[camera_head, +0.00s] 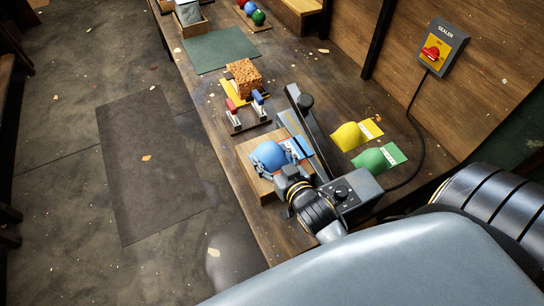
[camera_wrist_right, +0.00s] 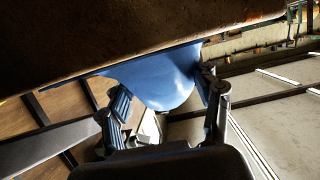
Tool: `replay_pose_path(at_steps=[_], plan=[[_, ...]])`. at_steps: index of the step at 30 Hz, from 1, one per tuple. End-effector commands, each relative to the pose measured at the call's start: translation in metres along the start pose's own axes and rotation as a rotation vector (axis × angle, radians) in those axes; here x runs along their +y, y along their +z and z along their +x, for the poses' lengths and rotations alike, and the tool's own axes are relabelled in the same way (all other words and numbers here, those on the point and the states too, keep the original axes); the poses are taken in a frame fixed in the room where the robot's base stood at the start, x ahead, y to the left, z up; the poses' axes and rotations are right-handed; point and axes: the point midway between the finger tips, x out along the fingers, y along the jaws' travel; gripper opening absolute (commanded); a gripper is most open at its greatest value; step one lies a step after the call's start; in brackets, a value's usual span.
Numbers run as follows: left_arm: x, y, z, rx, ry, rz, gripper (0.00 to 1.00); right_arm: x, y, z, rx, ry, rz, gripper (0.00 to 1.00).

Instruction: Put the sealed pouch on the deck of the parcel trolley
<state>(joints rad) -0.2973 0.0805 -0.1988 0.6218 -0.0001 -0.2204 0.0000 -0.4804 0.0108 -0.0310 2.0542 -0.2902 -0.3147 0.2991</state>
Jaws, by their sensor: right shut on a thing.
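A blue pouch (camera_head: 268,155) with a pale blue label end lies at the wooden block (camera_head: 247,153) under the sealer's black arm (camera_head: 312,130). My right gripper (camera_head: 281,172) is at the near side of this pouch and shut on it. In the right wrist view the blue pouch (camera_wrist_right: 168,82) shows between the two fingers (camera_wrist_right: 165,105). A yellow pouch (camera_head: 347,136) and a green pouch (camera_head: 371,161) lie on the bench to the right. I cannot make out a parcel trolley. My left gripper is not in view.
The sealer's control box (camera_head: 352,193) stands right of my gripper, with a cable to the wall switch (camera_head: 438,46). Stamps (camera_head: 246,110) and a brown textured block (camera_head: 245,77) stand farther along the bench (camera_head: 205,95). The floor mat (camera_head: 148,160) at left is clear.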

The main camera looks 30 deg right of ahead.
Motion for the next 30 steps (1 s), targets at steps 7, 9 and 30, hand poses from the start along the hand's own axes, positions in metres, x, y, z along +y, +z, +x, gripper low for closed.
replay_pose_path(at_steps=[7,9,30], plan=[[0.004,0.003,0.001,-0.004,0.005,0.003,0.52,0.000,0.003,0.001,0.000,0.000,0.000,0.87],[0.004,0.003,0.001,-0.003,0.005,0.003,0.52,0.000,0.003,0.001,0.000,0.000,0.000,0.87],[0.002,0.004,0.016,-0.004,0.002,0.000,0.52,0.000,0.003,-0.074,-0.005,0.000,0.001,0.87]])
